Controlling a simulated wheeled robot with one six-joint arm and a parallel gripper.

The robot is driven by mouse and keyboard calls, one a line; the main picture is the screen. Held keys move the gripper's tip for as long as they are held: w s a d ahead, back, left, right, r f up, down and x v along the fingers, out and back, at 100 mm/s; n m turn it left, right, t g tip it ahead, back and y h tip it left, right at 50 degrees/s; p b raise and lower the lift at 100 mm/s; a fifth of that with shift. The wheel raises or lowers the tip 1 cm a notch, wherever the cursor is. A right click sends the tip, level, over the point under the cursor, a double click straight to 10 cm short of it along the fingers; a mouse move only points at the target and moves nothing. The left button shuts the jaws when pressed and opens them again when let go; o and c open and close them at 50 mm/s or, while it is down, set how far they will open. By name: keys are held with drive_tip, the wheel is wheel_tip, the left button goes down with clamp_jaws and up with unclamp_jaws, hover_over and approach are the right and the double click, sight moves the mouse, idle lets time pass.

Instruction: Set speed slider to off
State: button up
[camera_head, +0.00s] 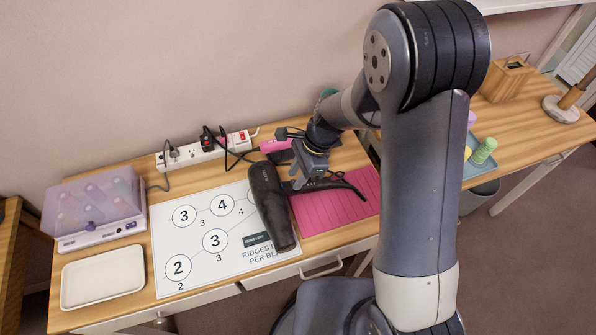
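A black hair dryer (270,208) lies across a white printed sheet, with its barrel pointing towards the front edge of the table. Its handle reaches right over a pink ridged mat (345,208). My gripper (297,184) is pointed down at the handle, close to where it meets the barrel. The fingertips are small and partly merge with the dark handle, so I cannot tell whether they touch it or are open. The speed slider cannot be made out; the handle is small and partly covered by my gripper.
A white power strip (206,150) with black plugs and cords lies at the back, beside a pink item (274,146). A lidded roller case (95,205) and an empty cream tray (103,277) stand at left. A blue-green tray (478,167) with bottles sits right of my arm.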

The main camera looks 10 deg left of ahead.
drive_tip(key=shift+o, duration=0.2)
drive_tip(key=v, duration=1.1)
drive_tip(key=shift+f, duration=0.1)
drive_tip(key=x, duration=1)
drive_tip(key=shift+s+a+f, duration=0.1)
drive_tip(key=shift+f, duration=0.4)
drive_tip(key=shift+w+d, duration=0.45)
drive_tip(key=shift+d, duration=0.4)
